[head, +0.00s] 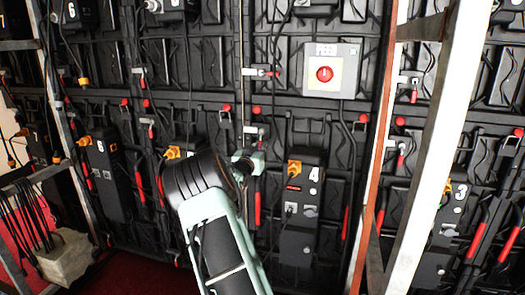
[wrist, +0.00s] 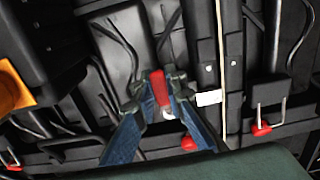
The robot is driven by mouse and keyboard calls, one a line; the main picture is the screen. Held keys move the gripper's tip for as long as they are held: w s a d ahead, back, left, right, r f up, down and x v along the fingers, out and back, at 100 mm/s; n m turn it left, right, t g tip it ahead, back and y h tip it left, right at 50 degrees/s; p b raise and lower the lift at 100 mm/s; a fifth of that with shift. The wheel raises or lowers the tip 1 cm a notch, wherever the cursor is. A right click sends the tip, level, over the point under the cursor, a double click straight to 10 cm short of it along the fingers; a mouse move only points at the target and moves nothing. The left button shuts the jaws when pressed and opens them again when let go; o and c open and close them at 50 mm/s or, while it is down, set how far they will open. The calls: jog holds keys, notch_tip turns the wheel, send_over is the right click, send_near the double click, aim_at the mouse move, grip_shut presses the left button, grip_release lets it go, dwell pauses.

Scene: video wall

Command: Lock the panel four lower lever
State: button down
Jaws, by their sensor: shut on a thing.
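The black panel four box (head: 309,175), marked 4, is on the wall just right of my gripper (head: 246,163) in the head view. In the wrist view my gripper (wrist: 161,82) is shut on a red lever handle (wrist: 159,88), with one blue finger on each side of it. The lever's base is partly hidden by the fingers. In the head view the gripped handle is hidden by my gripper. An upper lever with a red end (head: 270,73) sticks out sideways above. I cannot tell whether the held lever is locked.
A grey box with a red knob (head: 324,73) is at upper right of my gripper. A white post (head: 430,150) stands to the right. A thin vertical cable (wrist: 221,60) runs close right of my gripper. A pale block (head: 65,258) with rods stands at lower left.

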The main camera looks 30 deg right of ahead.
jog(key=shift+w+m, duration=0.1)
jog(key=shift+m, duration=0.2)
jog(key=c, duration=1.9)
grip_release()
jog(key=shift+c, duration=0.2)
jog(key=shift+a, duration=0.1)
jog(key=v, duration=1.2)
